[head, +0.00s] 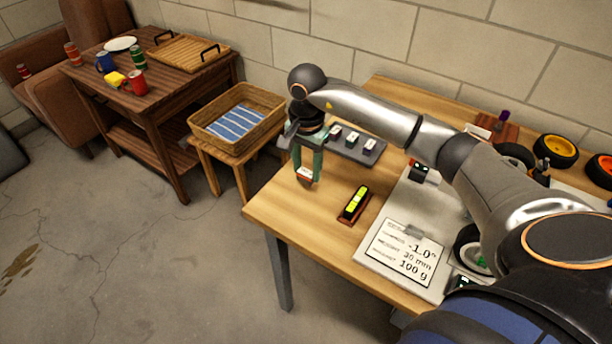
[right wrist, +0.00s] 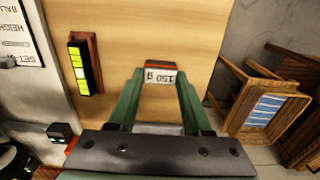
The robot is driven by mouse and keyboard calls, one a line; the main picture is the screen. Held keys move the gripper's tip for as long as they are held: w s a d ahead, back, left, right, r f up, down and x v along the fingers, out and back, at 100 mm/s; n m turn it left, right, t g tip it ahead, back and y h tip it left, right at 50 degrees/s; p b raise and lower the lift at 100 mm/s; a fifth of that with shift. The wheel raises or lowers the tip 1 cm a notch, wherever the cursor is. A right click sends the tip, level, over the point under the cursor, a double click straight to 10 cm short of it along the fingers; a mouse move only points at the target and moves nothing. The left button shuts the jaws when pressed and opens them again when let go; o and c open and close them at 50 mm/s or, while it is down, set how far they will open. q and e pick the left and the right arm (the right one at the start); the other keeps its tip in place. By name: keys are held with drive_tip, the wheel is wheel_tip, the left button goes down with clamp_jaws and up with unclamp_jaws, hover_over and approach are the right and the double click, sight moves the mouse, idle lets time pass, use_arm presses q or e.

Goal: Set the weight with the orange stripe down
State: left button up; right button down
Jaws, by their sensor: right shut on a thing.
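The weight with the orange stripe (right wrist: 160,74) is between my right gripper's fingertips in the right wrist view, its white label reading "150 g". In the head view the weight (head: 305,174) is low between the green fingers, near the left end of the workbench (head: 285,215). My right gripper (head: 306,172) is shut on it and points down. Whether the weight touches the wood is hard to tell. A dark grey holder (head: 372,157) with several other weights stands just behind and to the right. My left gripper is out of view.
A setup card (head: 402,254) lies on a pale board at the bench front. Wheels (head: 556,151) are at the right. A wicker basket (head: 265,104) stands on a stool left of the bench.

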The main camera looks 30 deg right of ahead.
sight(306, 170)
drive_tip(key=shift+w+f, duration=0.15)
drive_tip(key=shift+f, duration=0.05)
drive_tip(key=shift+w+f, duration=0.1)
drive_tip(key=shift+f, duration=1.5)
drive_tip(key=shift+f, duration=0.2)
drive_tip(key=shift+c, duration=1.7)
unclamp_jaws()
drive_tip(key=shift+r, duration=0.15)
wheel_tip(306, 170, up, 12)
drive_tip(key=shift+r, duration=0.1)
